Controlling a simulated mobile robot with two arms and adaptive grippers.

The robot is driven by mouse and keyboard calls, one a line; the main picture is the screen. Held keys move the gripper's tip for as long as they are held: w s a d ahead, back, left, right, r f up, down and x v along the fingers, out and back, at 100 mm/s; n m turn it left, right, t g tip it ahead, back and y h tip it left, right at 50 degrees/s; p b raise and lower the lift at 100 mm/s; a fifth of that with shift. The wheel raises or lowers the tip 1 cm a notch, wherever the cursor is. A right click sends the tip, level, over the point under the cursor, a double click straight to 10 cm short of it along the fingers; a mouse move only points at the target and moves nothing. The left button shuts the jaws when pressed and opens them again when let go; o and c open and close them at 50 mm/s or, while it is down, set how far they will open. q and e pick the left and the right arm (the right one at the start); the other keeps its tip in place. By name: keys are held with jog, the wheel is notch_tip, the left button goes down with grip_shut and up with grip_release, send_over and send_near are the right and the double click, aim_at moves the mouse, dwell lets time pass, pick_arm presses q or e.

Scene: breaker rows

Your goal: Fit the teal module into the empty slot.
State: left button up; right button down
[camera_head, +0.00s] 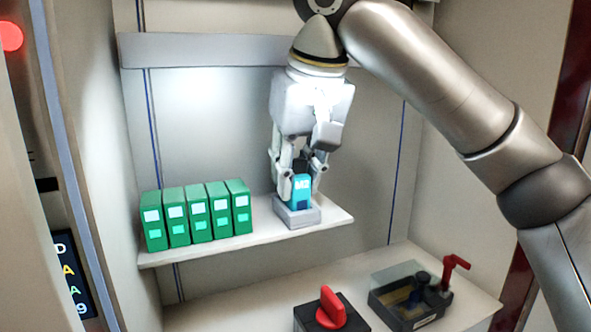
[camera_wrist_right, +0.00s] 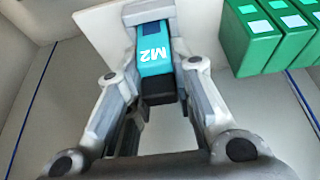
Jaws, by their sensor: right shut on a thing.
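My right gripper (camera_head: 301,180) comes down from above and is shut on the module's dark upper part. In the right wrist view the teal module (camera_wrist_right: 154,60) shows between the two fingers, with its lower end at the grey slot base (camera_wrist_right: 148,12). The module's lower end is inside or directly behind the base's rim; how deep it sits I cannot tell. My left gripper is not in view.
Several green modules (camera_head: 197,217) stand in a row on the shelf (camera_head: 240,240), left of the slot base, with a gap between. Below are a red rotary knob (camera_head: 330,308) and a dark box with a red lever (camera_head: 452,270). Cabinet walls close in both sides.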

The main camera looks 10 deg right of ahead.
jog(key=c, duration=1.2)
grip_release()
jog(key=shift+o, duration=0.2)
jog(key=shift+f, duration=0.1)
jog(key=v, duration=1.2)
